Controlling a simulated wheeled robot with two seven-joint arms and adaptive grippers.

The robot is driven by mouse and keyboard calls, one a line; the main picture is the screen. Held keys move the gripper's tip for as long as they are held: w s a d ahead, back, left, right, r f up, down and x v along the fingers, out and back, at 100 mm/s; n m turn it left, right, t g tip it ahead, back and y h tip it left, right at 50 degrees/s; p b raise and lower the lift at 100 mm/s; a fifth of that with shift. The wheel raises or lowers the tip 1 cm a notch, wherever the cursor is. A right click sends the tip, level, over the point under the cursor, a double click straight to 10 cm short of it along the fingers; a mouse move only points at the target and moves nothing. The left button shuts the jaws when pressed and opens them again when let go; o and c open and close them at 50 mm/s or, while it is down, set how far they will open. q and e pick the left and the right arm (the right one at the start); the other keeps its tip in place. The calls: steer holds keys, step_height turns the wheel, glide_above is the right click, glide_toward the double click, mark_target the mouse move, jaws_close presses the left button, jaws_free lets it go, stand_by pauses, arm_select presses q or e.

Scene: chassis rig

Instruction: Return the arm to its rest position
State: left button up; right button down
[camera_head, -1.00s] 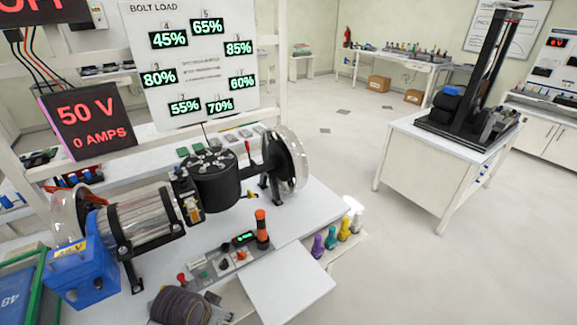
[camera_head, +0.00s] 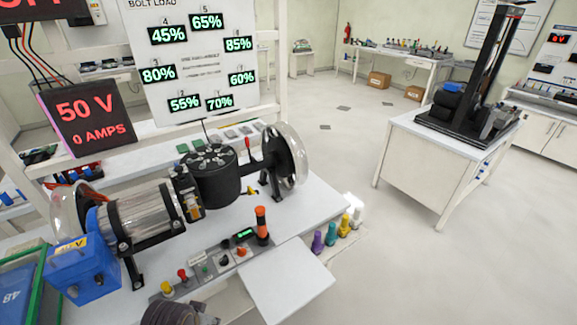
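Neither of my grippers shows in the head view. A dark ribbed rounded part at the bottom edge, left of centre, looks like a piece of my arm; no fingers can be seen on it. The chassis rig (camera_head: 212,176) stands on the white bench, with a black drum in the middle, a clear-covered wheel (camera_head: 287,160) at its right and a clear cylinder (camera_head: 143,214) at its left. The bolt load board (camera_head: 190,60) shows percentages from 45% to 85%. The dark display (camera_head: 88,118) reads 50 V and 0 AMPS.
A control panel (camera_head: 215,262) with buttons and an orange-black handle (camera_head: 261,226) sits at the bench front. A blue battery box (camera_head: 82,272) stands at left. Purple, blue and yellow pieces (camera_head: 332,234) line the bench's right side. A white side table (camera_head: 425,160) stands right; open floor lies between.

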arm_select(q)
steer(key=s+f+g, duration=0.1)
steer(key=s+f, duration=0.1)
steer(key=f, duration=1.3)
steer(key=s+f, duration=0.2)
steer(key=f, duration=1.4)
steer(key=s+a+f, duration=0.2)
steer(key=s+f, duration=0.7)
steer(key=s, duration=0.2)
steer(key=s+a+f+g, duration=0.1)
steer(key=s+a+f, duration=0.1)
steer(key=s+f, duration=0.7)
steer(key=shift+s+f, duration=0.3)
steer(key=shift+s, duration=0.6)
